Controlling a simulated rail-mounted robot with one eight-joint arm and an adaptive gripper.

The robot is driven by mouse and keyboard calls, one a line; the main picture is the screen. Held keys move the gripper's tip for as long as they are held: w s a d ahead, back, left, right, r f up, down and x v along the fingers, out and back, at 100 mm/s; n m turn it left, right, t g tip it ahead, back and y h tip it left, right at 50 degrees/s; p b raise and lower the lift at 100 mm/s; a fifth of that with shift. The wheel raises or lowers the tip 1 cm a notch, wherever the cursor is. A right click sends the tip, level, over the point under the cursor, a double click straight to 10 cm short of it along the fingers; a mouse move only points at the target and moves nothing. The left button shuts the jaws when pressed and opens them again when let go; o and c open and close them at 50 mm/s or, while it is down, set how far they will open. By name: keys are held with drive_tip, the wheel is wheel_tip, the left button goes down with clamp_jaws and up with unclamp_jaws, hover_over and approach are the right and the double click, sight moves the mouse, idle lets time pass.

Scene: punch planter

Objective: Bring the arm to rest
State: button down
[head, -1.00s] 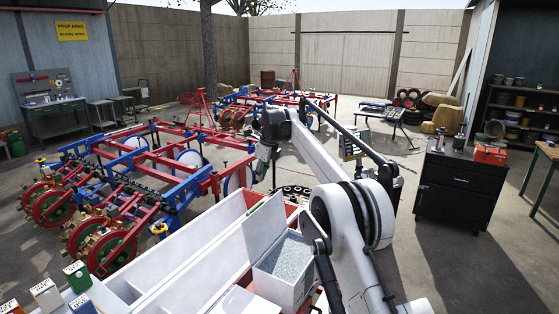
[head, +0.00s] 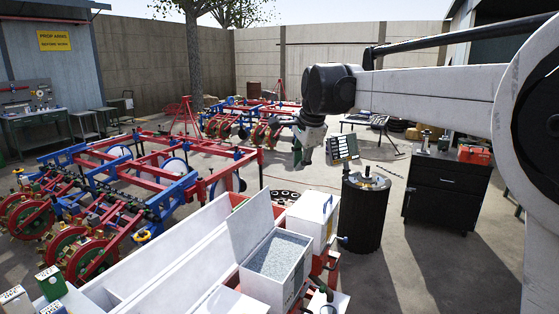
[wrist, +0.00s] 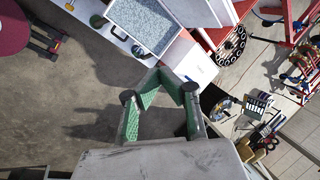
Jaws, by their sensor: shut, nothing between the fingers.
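My gripper (head: 299,150) hangs at the end of my white arm, right of the picture's middle in the head view. It points down, in the air, with nothing held. In the wrist view its green-padded fingers (wrist: 160,76) are shut and empty, with the floor and white hopper boxes behind them. My arm reaches in from the right edge, its forearm nearly level. The gripper appears left of a panel with rows of markings (head: 342,147) in the head view; I see no contact.
A black drum-like stand (head: 363,212) is below and right of the gripper. A white lidded box (head: 312,220) and an open box of grey granules (head: 279,257) stand in front. Red-and-blue planter frames (head: 140,160) fill the left. A black cabinet (head: 447,190) stands at right.

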drive_tip(key=s+d+f+n+t+b, duration=0.1)
drive_tip(key=s+d+f+n+b, duration=0.3)
drive_tip(key=s, duration=0.6)
drive_tip(key=s+d+f+n+t+b, duration=0.1)
drive_tip(key=s+d+f+n, duration=0.3)
drive_tip(key=s, duration=0.7)
drive_tip(key=s+d+f+n+h+b, duration=0.1)
drive_tip(key=s+d+f+n+b, duration=0.1)
drive_tip(key=s+f, duration=0.6)
drive_tip(key=s+d+f+n+t+b, duration=0.1)
drive_tip(key=s+d+f+n+b, duration=0.1)
drive_tip(key=s+f, duration=0.6)
drive_tip(key=shift+s+d+f+n+h, duration=0.3)
drive_tip(key=shift+s+d+n+h, duration=0.15)
drive_tip(key=shift+s+d, duration=0.7)
